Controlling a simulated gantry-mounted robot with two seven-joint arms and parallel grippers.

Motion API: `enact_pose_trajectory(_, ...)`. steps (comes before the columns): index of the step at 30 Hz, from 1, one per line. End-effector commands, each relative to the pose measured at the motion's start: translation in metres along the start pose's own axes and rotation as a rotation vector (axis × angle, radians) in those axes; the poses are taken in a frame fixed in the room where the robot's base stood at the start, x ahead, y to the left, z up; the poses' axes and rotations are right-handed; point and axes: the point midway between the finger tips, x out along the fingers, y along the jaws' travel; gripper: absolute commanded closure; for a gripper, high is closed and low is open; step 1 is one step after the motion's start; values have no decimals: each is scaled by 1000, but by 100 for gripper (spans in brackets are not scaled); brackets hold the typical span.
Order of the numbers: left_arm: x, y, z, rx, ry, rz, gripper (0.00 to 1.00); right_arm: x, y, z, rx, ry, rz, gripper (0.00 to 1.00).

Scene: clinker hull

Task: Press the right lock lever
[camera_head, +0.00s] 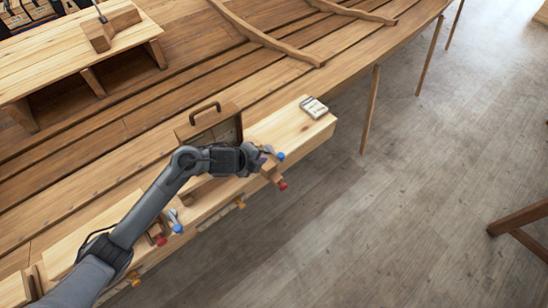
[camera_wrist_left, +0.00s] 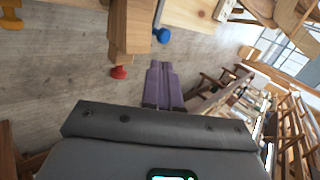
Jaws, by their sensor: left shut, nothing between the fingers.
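On the right part of the wooden bench along the hull, a blue knob (camera_head: 281,156) and a red knob (camera_head: 283,186) stick out at the front edge. I take them to belong to the right lock, but its lever is partly hidden by my gripper. My left gripper (camera_head: 267,158) is shut and empty, just left of the blue knob. In the left wrist view its purple fingers (camera_wrist_left: 160,66) lie together, with the blue knob (camera_wrist_left: 163,35) ahead of the tips and the red knob (camera_wrist_left: 120,72) to their left. I cannot tell whether they touch anything. My right gripper is not in view.
A second blue knob (camera_head: 177,228) and red knob (camera_head: 160,240) lie further left, beside my forearm. An orange knob (camera_head: 241,204) is below the edge. A handled wooden box (camera_head: 228,129) stands behind my gripper. A small pale block (camera_head: 314,107) lies at the bench's right end.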

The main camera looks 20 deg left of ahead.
Motion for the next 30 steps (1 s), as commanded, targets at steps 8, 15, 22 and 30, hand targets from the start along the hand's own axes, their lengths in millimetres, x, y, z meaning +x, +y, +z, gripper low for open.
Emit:
enact_pose_trajectory(8,1,0,0,-1,0,0,100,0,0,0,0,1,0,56)
enact_pose_trajectory(15,19,1,-1,-4,2,1,100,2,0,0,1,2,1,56)
enact_pose_trajectory(22,55,1,-1,-3,1,2,100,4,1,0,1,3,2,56)
enact_pose_trajectory(30,88,1,-1,-3,1,1,100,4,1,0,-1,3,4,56)
